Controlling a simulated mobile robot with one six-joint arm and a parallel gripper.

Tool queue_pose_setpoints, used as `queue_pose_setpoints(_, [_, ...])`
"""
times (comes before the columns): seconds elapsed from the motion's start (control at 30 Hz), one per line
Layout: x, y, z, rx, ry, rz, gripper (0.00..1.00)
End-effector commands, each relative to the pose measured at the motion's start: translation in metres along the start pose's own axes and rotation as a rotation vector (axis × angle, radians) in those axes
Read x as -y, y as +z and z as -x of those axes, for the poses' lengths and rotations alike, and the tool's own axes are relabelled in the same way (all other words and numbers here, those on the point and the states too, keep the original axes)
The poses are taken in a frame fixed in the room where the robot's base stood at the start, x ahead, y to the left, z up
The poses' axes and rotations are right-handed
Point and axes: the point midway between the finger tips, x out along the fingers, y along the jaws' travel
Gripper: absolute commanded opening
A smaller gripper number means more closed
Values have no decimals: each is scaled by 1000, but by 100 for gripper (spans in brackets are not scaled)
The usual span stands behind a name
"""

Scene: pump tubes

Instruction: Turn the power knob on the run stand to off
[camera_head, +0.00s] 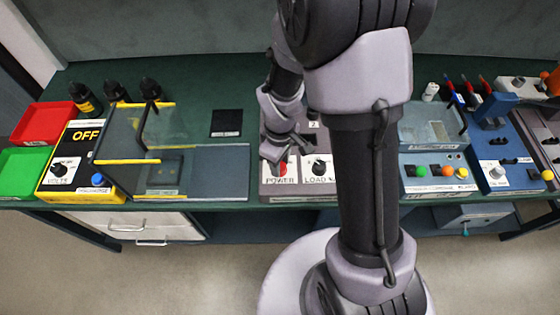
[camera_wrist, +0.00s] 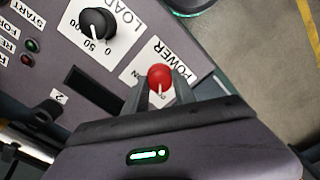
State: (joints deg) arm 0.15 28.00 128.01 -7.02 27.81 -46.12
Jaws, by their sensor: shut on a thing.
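The run stand (camera_head: 297,187) is a grey panel box at the front edge of the green bench, partly hidden by my arm. Its red power knob (camera_wrist: 160,76) shows in the wrist view beside the POWER label (camera_wrist: 172,57), with a white pointer line running toward the bottom. The knob also shows in the head view (camera_head: 282,168). My gripper (camera_wrist: 161,88) has its two fingers on either side of the knob and is shut on it. The ON and OFF marks are partly covered by the fingers and too small to read fully.
A black load knob (camera_wrist: 97,24) sits beside the power knob on the same panel. START and other small buttons (camera_wrist: 30,45) lie further left. A yellow-black box (camera_head: 75,160) and a clear-covered station (camera_head: 170,150) stand left. A blue station (camera_head: 435,170) stands right.

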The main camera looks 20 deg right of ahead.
Motion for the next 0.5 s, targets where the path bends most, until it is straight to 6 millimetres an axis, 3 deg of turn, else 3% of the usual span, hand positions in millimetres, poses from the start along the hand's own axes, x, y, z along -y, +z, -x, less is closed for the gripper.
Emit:
queue_pose_setpoints(0.37, [-1, -1, 1, -2, 2, 6, 0])
queue_pose_setpoints(0.4, [-1, -1, 1, -2, 2, 6, 36])
queue_pose_setpoints(0.5, [-1, -1, 0, -2, 2, 5, 54])
